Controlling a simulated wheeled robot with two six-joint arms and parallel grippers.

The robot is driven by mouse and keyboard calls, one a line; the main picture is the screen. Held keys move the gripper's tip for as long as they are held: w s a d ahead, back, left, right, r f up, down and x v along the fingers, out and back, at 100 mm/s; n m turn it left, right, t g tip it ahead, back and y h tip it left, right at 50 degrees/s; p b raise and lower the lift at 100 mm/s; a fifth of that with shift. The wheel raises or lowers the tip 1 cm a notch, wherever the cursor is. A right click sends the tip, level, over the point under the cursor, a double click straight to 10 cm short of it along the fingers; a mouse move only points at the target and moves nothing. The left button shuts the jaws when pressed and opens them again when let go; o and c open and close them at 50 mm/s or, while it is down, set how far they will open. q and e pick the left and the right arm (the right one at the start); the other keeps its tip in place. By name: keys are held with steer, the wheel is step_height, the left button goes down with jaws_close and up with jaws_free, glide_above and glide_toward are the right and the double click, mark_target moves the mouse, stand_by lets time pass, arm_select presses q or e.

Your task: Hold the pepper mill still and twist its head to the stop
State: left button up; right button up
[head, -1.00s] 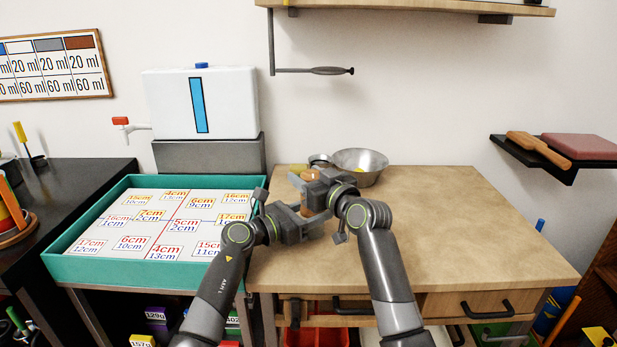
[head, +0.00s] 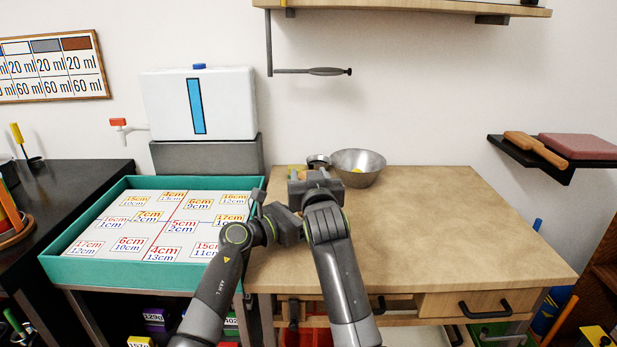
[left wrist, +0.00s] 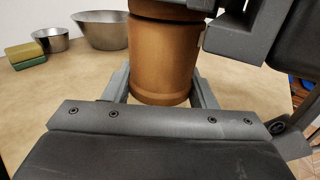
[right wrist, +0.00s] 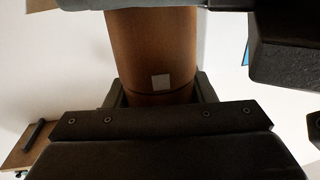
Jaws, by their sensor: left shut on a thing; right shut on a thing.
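The pepper mill (left wrist: 163,60) is a brown upright cylinder with a seam near the top of the left wrist view. In the head view my grippers hide it. My left gripper (head: 290,224) is shut on its lower body, one finger on each side. My right gripper (head: 314,187) is shut on the mill higher up; part of it shows at the upper right of the left wrist view. In the right wrist view the mill (right wrist: 150,45) carries a small pale square mark (right wrist: 160,82) just beside a dark seam. How the mark lines up across the seam is unclear.
A metal bowl (head: 368,178) and a smaller metal cup (head: 318,160) stand just behind the grippers. A yellow-green sponge (left wrist: 25,55) lies beside the cup. A teal-edged tray table (head: 75,270) adjoins on the left. The wooden tabletop (head: 450,235) is clear to the right.

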steer(key=shift+d+f+m+h, duration=0.1)
steer(key=shift+f+m+h, duration=0.1)
steer(key=shift+m+h, duration=0.45)
steer(key=o, duration=1)
steer(key=shift+r, duration=0.1)
steer(key=shift+r, duration=0.1)
step_height(320, 180, up, 10)
steer(key=shift+f, duration=0.1)
